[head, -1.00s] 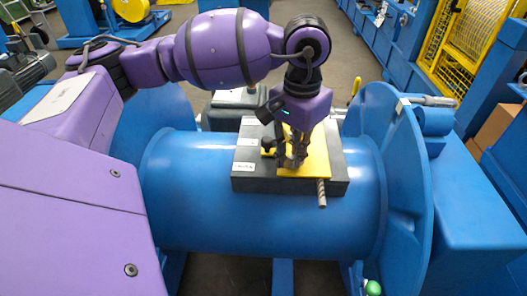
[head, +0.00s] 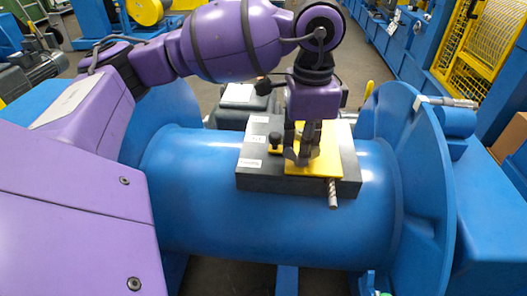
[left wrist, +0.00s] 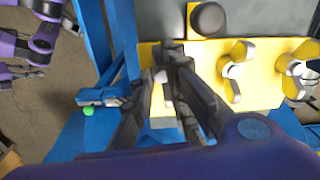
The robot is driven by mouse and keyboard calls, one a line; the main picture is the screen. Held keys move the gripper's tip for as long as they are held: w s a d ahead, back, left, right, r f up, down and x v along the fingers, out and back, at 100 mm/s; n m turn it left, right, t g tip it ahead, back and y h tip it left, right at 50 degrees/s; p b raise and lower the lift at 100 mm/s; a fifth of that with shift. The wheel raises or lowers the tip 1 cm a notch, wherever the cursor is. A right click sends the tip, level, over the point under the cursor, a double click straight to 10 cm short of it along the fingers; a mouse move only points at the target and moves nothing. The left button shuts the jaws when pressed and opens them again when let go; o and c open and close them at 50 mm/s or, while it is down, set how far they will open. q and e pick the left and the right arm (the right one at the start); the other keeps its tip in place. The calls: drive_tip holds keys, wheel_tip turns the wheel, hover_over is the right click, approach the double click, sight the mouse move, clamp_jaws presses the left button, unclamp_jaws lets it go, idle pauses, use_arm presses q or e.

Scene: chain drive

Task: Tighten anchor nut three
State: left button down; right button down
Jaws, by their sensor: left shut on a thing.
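A yellow clamp plate (head: 333,160) lies on a dark block (head: 255,180) on top of a blue drum (head: 250,225). In the left wrist view the yellow plate (left wrist: 262,95) carries two wing nuts in plain sight, a middle one (left wrist: 234,70) and one at the right (left wrist: 296,68). My left gripper (head: 303,158) points down over the plate. In the left wrist view its dark fingers (left wrist: 168,75) are closed around a small metal nut at the plate's left end, mostly hidden by the fingers. No number on the nuts can be read.
A black knob (head: 275,140) stands beside the plate. The drum's big blue flange (head: 425,165) rises to the right, with clear drum surface in front.

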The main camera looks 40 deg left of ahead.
use_arm(q)
drive_tip(key=shift+w+a+r, duration=0.1)
drive_tip(key=shift+r, duration=0.05)
idle(0.4)
drive_tip(key=c, duration=1.9)
unclamp_jaws()
drive_tip(key=shift+o, duration=0.2)
wheel_tip(320, 180, up, 12)
